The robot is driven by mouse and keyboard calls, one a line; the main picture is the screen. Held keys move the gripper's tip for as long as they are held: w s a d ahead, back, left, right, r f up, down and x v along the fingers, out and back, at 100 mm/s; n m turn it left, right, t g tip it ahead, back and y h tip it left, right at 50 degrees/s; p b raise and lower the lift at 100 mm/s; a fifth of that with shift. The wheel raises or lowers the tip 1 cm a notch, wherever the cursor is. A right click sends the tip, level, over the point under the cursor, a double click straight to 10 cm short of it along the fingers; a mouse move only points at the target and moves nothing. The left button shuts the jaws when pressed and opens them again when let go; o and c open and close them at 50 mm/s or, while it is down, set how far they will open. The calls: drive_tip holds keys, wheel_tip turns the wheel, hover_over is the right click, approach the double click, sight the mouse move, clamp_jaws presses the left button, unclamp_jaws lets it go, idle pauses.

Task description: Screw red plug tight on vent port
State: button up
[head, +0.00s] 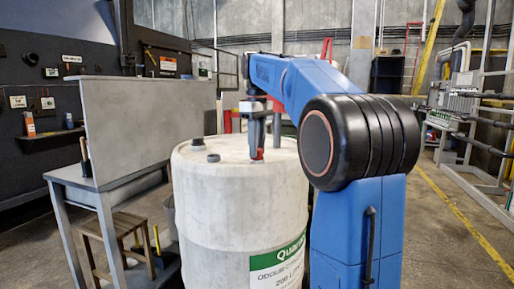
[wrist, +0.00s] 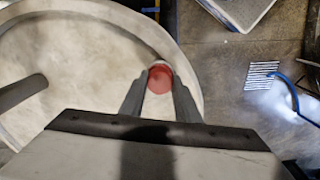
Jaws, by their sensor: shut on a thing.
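The red plug (wrist: 160,80) is between the two fingertips of my gripper (wrist: 159,92) in the wrist view. It also shows as a small red spot under my gripper (head: 257,154) in the head view, at the top of the white drum (head: 240,215). My gripper is shut on the plug and points down. The plug is close to the drum's rim, over the lid. The vent port is hidden beneath the plug and fingers, so I cannot tell whether the plug is seated in it or how the threads sit.
Dark fittings (head: 197,143) stand on the drum lid at the left. A grey workbench (head: 85,185) with an upright panel (head: 150,125) is left of the drum. A wooden stool (head: 117,235) stands below it. A floor grate (wrist: 262,75) and blue hose (wrist: 290,90) lie right of the drum.

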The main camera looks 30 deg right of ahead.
drive_tip(key=m, duration=0.3)
drive_tip(key=shift+m, duration=0.7)
drive_tip(key=shift+m, duration=0.3)
drive_tip(key=m, duration=0.2)
drive_tip(key=shift+m, duration=1.3)
drive_tip(key=m, duration=0.5)
